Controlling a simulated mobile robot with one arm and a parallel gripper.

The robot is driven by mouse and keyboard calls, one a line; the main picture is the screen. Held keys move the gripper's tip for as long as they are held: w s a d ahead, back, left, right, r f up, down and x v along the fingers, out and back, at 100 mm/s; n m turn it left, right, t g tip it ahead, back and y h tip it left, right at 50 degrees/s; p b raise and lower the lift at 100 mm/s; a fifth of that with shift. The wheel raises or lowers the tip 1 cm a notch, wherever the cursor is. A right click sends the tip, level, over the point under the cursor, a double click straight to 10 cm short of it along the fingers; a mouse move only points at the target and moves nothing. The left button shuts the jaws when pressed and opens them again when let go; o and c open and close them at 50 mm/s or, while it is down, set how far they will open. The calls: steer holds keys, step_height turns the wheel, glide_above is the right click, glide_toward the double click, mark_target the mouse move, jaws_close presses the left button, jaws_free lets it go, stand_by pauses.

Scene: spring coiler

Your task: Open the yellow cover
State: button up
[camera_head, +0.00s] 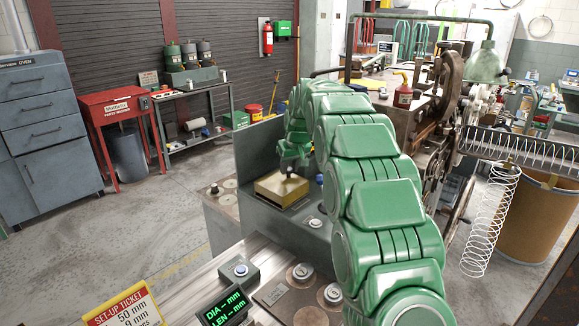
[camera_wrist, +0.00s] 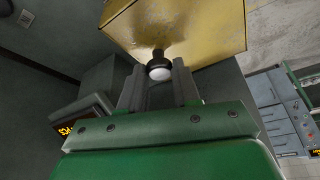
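The yellow cover (camera_head: 280,194) is a box-shaped lid on the grey machine body in the head view, and it looks closed. In the wrist view the yellow cover (camera_wrist: 190,28) fills the top middle. Its round knob, black with a white cap (camera_wrist: 159,71), stands out toward my gripper. My gripper (camera_wrist: 157,78) has its two grey fingers apart, one on each side of the knob. I cannot tell whether they touch it. In the head view my gripper (camera_head: 291,168) is over the cover, and my arm hides part of the surroundings.
Buttons, including a blue-topped one (camera_head: 241,270), and a green display (camera_head: 226,305) are on the near bench. A set-up ticket (camera_head: 125,308) stands at the front left. Coiler wheels (camera_head: 440,120) and a hanging spring (camera_head: 490,220) are to the right.

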mark_target(280, 184)
jaws_close()
steer(key=shift+a+r, duration=0.15)
steer(key=shift+s+a+r+n+t+h, duration=0.15)
steer(key=shift+s+a+r+t+h, duration=0.25)
steer(key=shift+s+r+t+h, duration=0.15)
steer(key=shift+s+a+r+n+t+h, duration=0.15)
steer(key=shift+s+a+r+t+h, duration=0.2)
steer(key=shift+s+r+t+h, duration=0.15)
steer(key=shift+s+a+r+n+t+h, duration=0.3)
steer(key=shift+s+a+r+t+h, duration=0.35)
steer(key=shift+a+r+t, duration=0.15)
steer(key=shift+s+a+r+t+h, duration=0.35)
steer(key=shift+s+a+t+h, duration=0.25)
steer(key=shift+s+a+t, duration=0.25)
steer(key=s+a+f+n+t+h, duration=0.2)
steer(key=s+a+n+t+h, duration=0.1)
steer(key=s+a+t+h, duration=0.2)
steer(key=shift+s+a+f+t, duration=0.15)
steer(key=shift+s+a+t, duration=1.25)
steer(key=shift+a+t, duration=0.1)
